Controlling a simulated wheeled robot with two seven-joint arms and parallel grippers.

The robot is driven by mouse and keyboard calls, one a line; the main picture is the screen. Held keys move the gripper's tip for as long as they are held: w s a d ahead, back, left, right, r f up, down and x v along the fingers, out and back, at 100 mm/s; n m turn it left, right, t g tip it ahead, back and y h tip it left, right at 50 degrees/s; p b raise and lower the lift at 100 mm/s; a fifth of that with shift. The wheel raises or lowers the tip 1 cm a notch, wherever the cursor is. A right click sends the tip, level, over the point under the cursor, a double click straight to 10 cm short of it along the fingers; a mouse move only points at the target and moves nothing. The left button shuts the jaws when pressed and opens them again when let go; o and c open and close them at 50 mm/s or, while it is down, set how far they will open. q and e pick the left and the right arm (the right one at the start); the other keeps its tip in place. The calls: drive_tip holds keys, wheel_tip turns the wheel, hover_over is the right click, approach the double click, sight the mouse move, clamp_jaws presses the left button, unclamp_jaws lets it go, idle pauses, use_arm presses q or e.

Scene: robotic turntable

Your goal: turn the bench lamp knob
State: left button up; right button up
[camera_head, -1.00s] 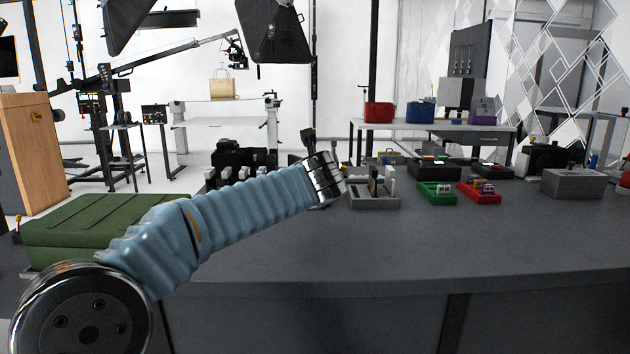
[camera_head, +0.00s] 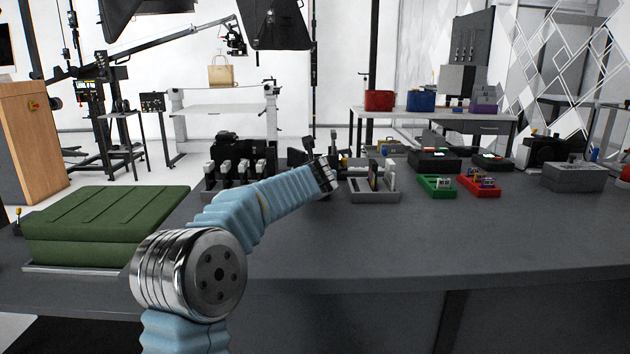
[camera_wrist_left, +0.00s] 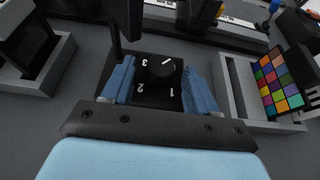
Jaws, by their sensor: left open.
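In the left wrist view, a round black knob (camera_wrist_left: 162,68) with a white pointer line sits on a black base (camera_wrist_left: 146,98) marked 1, 2 and 3. The pointer is turned toward the upper right of that view. My left gripper (camera_wrist_left: 159,82) is open, with one blue finger on each side of the knob and base. I cannot tell whether the fingers touch it. In the head view my left gripper (camera_head: 328,172) is over the bench, left of a grey tray, and the knob is hidden there. My right gripper is not in view.
The grey tray (camera_head: 375,194) stands close beside the gripper; a colour chart (camera_wrist_left: 279,81) shows at it. A black rack (camera_head: 238,178) stands to the left. Green (camera_head: 437,191) and red (camera_head: 480,187) trays lie right. The bench front is clear.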

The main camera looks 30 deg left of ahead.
use_arm(q)
drive_tip(key=c, duration=1)
drive_tip(key=shift+c, duration=0.2)
drive_tip(key=shift+s+a+h, duration=0.1)
drive_tip(key=shift+a+h, duration=0.05)
drive_tip(key=shift+h, duration=0.15)
drive_tip(key=shift+a+m+t+h+p, duration=0.15)
drive_tip(key=shift+m+t+h+p, duration=0.3)
drive_tip(key=shift+m, duration=0.25)
drive_tip(key=shift+s+a+f+m+t+h, duration=0.1)
drive_tip(key=shift+a+m+t+h, duration=0.1)
drive_tip(key=shift+m+h, duration=0.35)
drive_tip(key=shift+s+a+m+t+h, duration=0.1)
drive_tip(key=shift+a+m+t+h, duration=0.1)
drive_tip(key=shift+m+h, duration=0.35)
drive_tip(key=shift+w+a+m+h, duration=0.1)
drive_tip(key=shift+a+m+h, duration=0.1)
drive_tip(key=shift+m+h, duration=1.2)
drive_tip(key=shift+a+m+h, duration=0.15)
drive_tip(key=shift+m+h, duration=0.95)
drive_tip(key=shift+h, duration=0.55)
